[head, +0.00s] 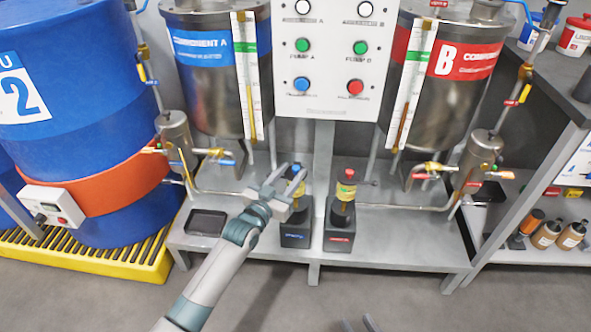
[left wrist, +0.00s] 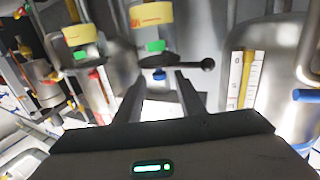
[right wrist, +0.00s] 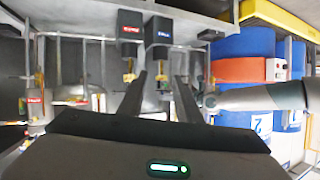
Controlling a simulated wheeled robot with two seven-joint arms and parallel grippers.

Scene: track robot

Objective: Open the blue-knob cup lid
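The blue-knob cup (head: 296,205) stands on a dark base on the grey bench, right of my left gripper. Its blue knob (left wrist: 160,74) shows between my left fingertips in the left wrist view, which looks upside down. A black lever with a ball end (left wrist: 208,65) sticks out beside that knob. My left gripper (head: 283,183) is open at the height of the cup's lid; whether it touches the lid cannot be told. The lid looks shut. The red-knob cup (head: 343,200) stands to the right. My right gripper (head: 358,324) is open and empty, low in the head view.
Two steel tanks (head: 210,90) (head: 450,80) with pipes and valves hang behind the cups. A control panel (head: 325,60) stands between them. A black tray (head: 206,223) lies on the bench. A blue drum (head: 75,90) is at left, a shelf (head: 530,190) at right.

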